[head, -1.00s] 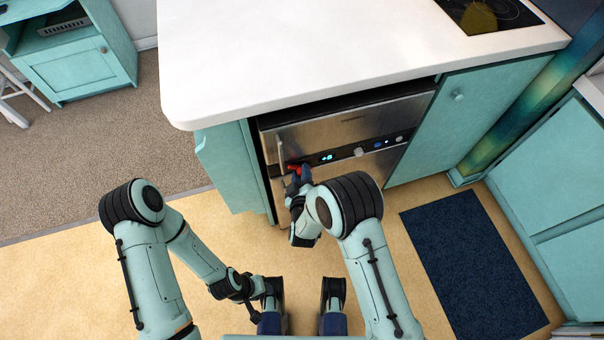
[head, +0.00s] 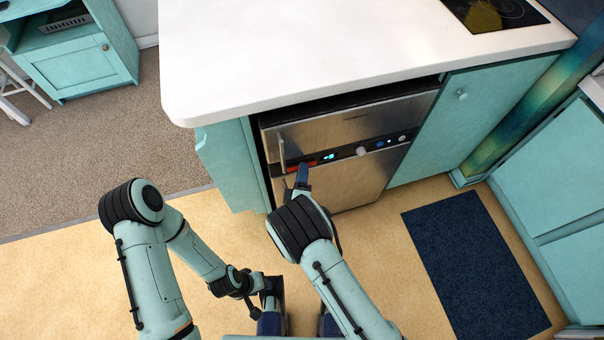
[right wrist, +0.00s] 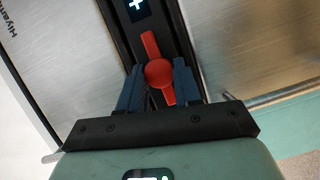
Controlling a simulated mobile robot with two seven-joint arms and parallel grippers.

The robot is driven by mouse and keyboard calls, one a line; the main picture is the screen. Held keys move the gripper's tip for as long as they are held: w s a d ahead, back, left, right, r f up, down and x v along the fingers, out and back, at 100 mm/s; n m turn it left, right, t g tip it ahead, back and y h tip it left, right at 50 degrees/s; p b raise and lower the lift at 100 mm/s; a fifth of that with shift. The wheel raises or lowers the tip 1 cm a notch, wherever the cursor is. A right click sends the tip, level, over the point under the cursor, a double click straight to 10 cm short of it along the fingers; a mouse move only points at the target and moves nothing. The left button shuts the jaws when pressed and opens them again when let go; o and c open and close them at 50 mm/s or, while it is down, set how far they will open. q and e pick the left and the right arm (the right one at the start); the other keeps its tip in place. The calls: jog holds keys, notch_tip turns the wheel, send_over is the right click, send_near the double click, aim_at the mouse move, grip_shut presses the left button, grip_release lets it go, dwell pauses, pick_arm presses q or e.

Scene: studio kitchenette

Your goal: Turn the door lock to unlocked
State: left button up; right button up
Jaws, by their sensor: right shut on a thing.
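The red lock lever (right wrist: 158,73) has a round hub and sits on the dark control strip of a steel appliance. In the right wrist view it points roughly along the strip. It shows small in the head view (head: 294,169), at the strip's left end. My right gripper (right wrist: 159,88) has its blue fingers on both sides of the lever's near arm and is shut on it. In the head view the right gripper (head: 302,176) reaches up to the strip from below.
The steel appliance (head: 345,184) has a vertical handle (head: 282,154) close left of the lever, and a lit display (head: 328,156) and knobs to the right. A white countertop (head: 330,50) overhangs it. A dark blue mat (head: 475,265) lies on the floor at right.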

dwell(0.4)
jog(key=o, duration=1)
jog(key=shift+o, duration=0.2)
jog(key=shift+s, duration=0.1)
pick_arm(q)
jog(key=shift+s+d+r+g+p, duration=0.15)
jog(key=shift+s+d+r+p, duration=0.1)
jog(key=shift+s+r+p, duration=0.25)
jog(key=shift+s+d+r+g+p, duration=0.15)
jog(key=shift+s+d+r+p, duration=0.1)
jog(key=shift+s+r, duration=0.25)
pick_arm(e)
jog(key=s, duration=1.3)
jog(key=shift+a+r, duration=0.45)
pick_arm(q)
jog(key=shift+f, duration=0.1)
